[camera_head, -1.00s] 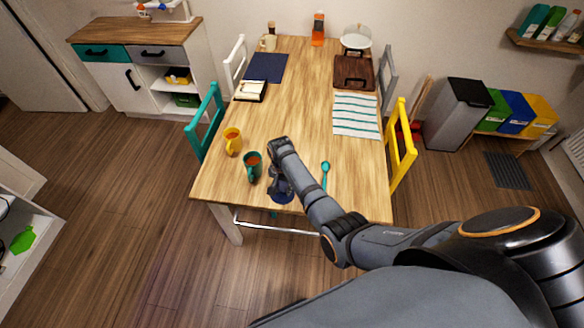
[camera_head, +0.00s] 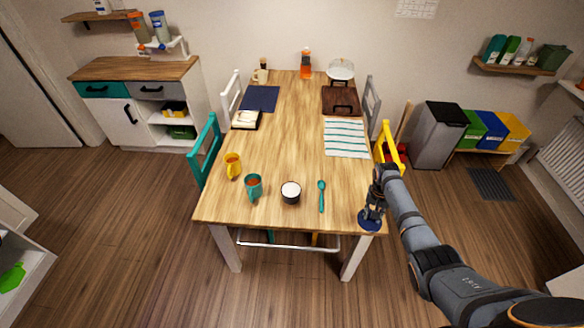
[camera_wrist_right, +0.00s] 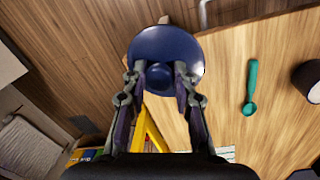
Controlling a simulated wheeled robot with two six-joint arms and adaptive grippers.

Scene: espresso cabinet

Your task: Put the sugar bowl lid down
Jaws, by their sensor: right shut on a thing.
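The sugar bowl lid (camera_head: 370,221) is a dark blue disc with a round knob. My right gripper (camera_head: 374,207) is shut on its knob, and the lid hangs below the fingers by the table's near right corner. In the right wrist view the lid (camera_wrist_right: 168,45) is about level, with the fingers on both sides of the knob. Its height above the table is hard to tell. The sugar bowl (camera_head: 290,197), dark with white contents, stands uncovered on the table (camera_head: 270,145), to the left of the lid. My left gripper is not in view.
A teal spoon (camera_head: 321,197) lies between the bowl and the lid. A teal mug (camera_head: 254,188) and a yellow mug (camera_head: 233,168) stand left of the bowl. A striped cloth (camera_head: 346,138) and a yellow chair (camera_head: 386,146) are farther back. The table's middle is clear.

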